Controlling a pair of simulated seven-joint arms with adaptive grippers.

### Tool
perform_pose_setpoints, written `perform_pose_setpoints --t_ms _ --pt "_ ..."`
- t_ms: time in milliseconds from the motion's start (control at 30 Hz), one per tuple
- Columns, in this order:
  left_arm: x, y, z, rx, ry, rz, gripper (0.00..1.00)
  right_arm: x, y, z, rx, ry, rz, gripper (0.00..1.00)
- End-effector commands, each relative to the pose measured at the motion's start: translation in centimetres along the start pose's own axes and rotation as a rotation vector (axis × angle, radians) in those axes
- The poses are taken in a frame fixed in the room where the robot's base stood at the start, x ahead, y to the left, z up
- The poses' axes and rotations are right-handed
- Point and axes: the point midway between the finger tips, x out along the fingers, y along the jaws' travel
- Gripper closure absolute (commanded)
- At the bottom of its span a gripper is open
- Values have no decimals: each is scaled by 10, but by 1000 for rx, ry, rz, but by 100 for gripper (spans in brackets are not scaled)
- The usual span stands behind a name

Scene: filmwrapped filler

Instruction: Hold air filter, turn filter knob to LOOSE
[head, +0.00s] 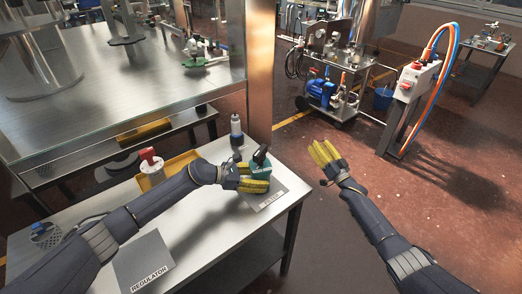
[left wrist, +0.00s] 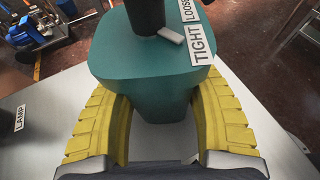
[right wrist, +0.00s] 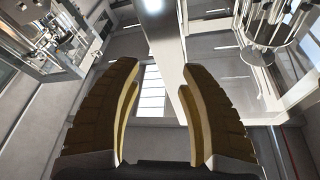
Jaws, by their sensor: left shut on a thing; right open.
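The air filter (head: 262,170) is a teal block with a black knob (head: 261,153) on top, standing upright at the right end of the white table. In the left wrist view the filter body (left wrist: 150,90) sits between the yellow fingers of my left gripper (left wrist: 160,125), shut on its sides. The black knob (left wrist: 145,14) is cut off by the top edge. Its light grey pointer (left wrist: 172,35) lies towards the TIGHT label (left wrist: 203,44); the LOOSE label (left wrist: 187,10) is beyond. My right gripper (head: 322,152) is open and empty, right of the table, above the floor.
On the table (head: 205,225) are a grey REGULATOR mat (head: 143,258), a red-topped white container (head: 151,166), a yellow tray (head: 182,162) and a dark-bodied bottle (head: 236,130). A metal post (head: 260,65) rises behind the filter. Space between filter and right gripper looks clear.

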Motion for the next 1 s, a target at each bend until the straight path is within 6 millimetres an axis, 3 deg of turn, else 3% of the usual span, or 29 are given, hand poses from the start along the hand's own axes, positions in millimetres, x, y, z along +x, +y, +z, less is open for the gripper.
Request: perform_pose_setpoints --t_ms 33,100,200,400,600,700,833,1000 --pt "0 -1 -1 -1 1 -1 84 25 -24 -22 -17 20 -81 58" --pt "0 -1 -1 -1 1 -1 84 53 -60 -43 -42 33 -193 58" --pt "0 -1 -1 -1 1 -1 84 85 -116 -63 -96 29 -361 58" --pt "0 -1 -1 -1 1 -1 84 123 -234 -78 -251 -31 -708 58" --pt "0 -1 -1 -1 1 -1 84 127 -333 -72 -435 -141 -1042 58" --pt "0 -1 -1 -1 1 -1 84 121 -370 -65 -534 -214 -1196 58" --pt "0 -1 -1 -1 1 -1 84 107 -402 -54 -673 -330 -1381 58" --pt "0 -1 -1 -1 1 -1 84 86 -419 -42 -865 -520 -1583 58"
